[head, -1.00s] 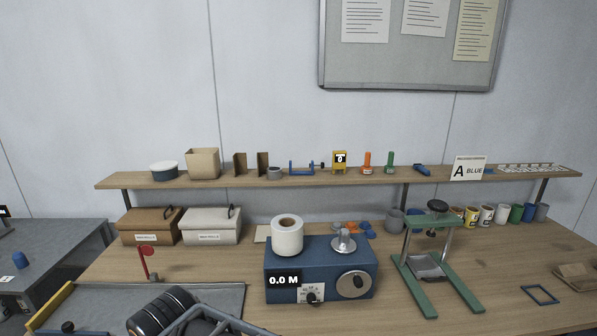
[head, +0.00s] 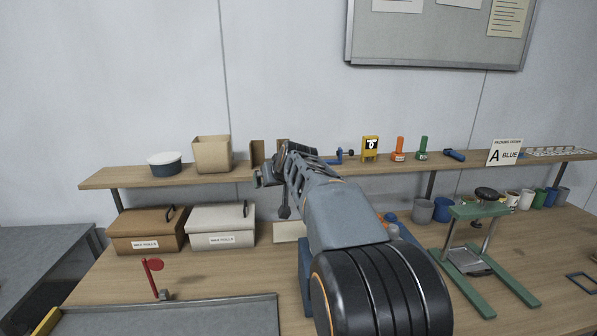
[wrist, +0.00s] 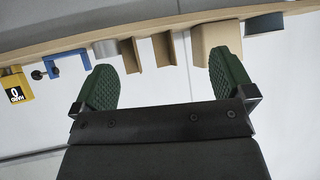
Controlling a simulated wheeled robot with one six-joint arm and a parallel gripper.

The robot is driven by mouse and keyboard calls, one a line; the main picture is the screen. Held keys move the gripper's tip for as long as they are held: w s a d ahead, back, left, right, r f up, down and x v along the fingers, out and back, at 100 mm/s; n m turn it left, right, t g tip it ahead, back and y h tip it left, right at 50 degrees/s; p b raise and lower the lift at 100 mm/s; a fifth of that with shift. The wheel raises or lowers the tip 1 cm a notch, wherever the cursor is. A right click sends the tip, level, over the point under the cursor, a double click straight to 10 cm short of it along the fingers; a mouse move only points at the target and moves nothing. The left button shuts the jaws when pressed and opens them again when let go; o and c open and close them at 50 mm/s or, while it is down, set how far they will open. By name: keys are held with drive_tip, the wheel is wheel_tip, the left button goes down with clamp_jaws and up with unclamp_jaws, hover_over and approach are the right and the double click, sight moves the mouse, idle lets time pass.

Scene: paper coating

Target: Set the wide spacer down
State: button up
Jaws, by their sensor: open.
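My gripper (wrist: 165,82) is open, its two green ribbed finger pads wide apart with nothing between them. In the head view my gripper (head: 272,182) is raised in front of the shelf, near the brown L-shaped pieces. A short grey cylinder (wrist: 106,47), perhaps the wide spacer, stands on the shelf between a brown piece and the blue clamp-like part. The wrist view is upside down, and the cylinder shows just beyond one finger, apart from it. In the head view my arm hides it. I cannot tell for sure which thing is the wide spacer.
The shelf (head: 110,178) also holds a tub (head: 165,165), a cardboard box (head: 212,154), brown L-shaped pieces (wrist: 165,48), a blue clamp-like part (wrist: 70,66) and a yellow counter (head: 370,148). Below stand two lidded boxes (head: 222,230) and a green press (head: 478,250). My arm mostly covers the blue machine.

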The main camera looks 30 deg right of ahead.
drive_tip(key=w+d+m+t+h+b, duration=0.1)
drive_tip(key=w+d, duration=0.2)
drive_tip(key=d, duration=0.4)
drive_tip(key=w+d+t+h, duration=0.1)
drive_tip(key=w+d+h, duration=0.15)
drive_tip(key=d, duration=0.45)
drive_tip(key=shift+m+y, duration=0.25)
drive_tip(key=shift+m, duration=0.05)
drive_tip(key=p+x, duration=0.1)
drive_tip(key=x, duration=0.1)
drive_tip(key=p+x, duration=0.1)
drive_tip(key=x, duration=0.2)
drive_tip(key=r+p+x, duration=0.1)
drive_tip(key=x, duration=0.2)
drive_tip(key=shift+w+d, duration=0.3)
drive_tip(key=shift+w, duration=0.1)
drive_tip(key=p+x, duration=0.3)
drive_tip(key=shift+w+d+r+p, duration=0.15)
drive_tip(key=shift+w+d+p, duration=0.1)
drive_tip(key=shift+w+p, duration=0.1)
drive_tip(key=shift+p+x, duration=0.4)
drive_tip(key=shift+x, duration=0.45)
drive_tip(key=c, duration=1.1)
